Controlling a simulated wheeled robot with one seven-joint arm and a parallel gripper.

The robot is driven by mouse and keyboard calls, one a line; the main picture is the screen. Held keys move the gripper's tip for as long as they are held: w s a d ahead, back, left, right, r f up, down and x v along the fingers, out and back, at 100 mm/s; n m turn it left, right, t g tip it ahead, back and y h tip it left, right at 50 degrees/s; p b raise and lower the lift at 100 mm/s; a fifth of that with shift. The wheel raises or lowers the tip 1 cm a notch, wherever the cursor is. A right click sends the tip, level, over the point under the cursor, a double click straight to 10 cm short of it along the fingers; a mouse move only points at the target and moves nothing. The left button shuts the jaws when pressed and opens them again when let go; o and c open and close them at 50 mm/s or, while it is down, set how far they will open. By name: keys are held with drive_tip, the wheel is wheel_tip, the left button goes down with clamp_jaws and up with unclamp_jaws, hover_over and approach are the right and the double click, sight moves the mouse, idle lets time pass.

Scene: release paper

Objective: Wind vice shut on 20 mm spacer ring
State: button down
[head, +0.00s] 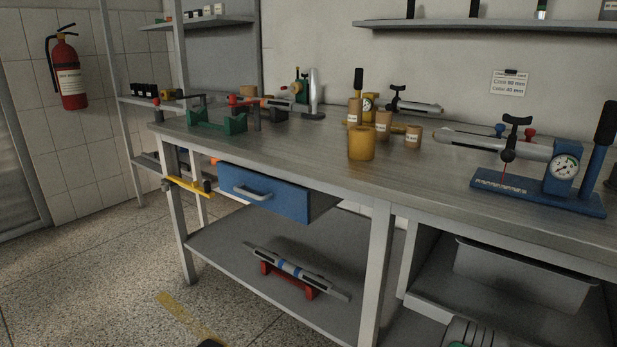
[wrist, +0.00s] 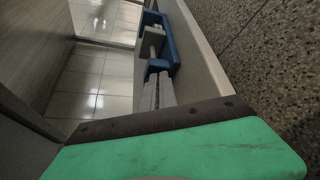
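A green vice-like fixture (head: 217,120) with a red-and-grey bar across it stands at the left end of the bench. Several tan cylinders with small labels stand mid-bench, one of them short (head: 413,136); a larger yellow cylinder (head: 362,144) is in front. I cannot tell which, if any, is the 20 mm spacer ring. A blue bracket with a grey rod (wrist: 155,45) shows in the wrist view; I cannot tell what it is. A green, dark-edged surface (wrist: 190,150) fills the bottom of the wrist view, perhaps part of my gripper. No fingertips are clearly visible.
A blue fixture with a dial (head: 565,168) stands on the bench at right. A blue drawer (head: 270,195) hangs open below the bench top (head: 290,155). A yellow-handled tool (head: 188,186) juts from the left leg. A grey bin (head: 525,275) and a red stand (head: 290,280) sit below.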

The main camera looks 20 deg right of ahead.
drive_tip(key=shift+f, duration=0.1)
idle(0.4)
drive_tip(key=shift+s+a, duration=0.15)
drive_tip(key=shift+a, duration=0.15)
drive_tip(key=w+a, duration=0.2)
drive_tip(key=w, duration=0.1)
drive_tip(key=w+a, duration=0.1)
drive_tip(key=w, duration=0.1)
drive_tip(key=shift+w, duration=0.1)
drive_tip(key=shift+w+d+r+b, duration=0.3)
drive_tip(key=shift+w+r+b, duration=0.15)
drive_tip(key=shift+r+b, duration=0.1)
drive_tip(key=shift+w+d+r+b, duration=0.3)
drive_tip(key=shift+w+r+b, duration=0.1)
drive_tip(key=shift+r+b, duration=0.1)
drive_tip(key=shift+s+d+r, duration=0.1)
drive_tip(key=shift+r, duration=0.2)
drive_tip(key=s+d, duration=0.1)
drive_tip(key=s, duration=0.1)
drive_tip(key=s+d, duration=0.2)
drive_tip(key=s, duration=0.1)
drive_tip(key=shift+s+d, duration=0.2)
drive_tip(key=shift+s, duration=0.15)
drive_tip(key=shift+w+f, duration=0.1)
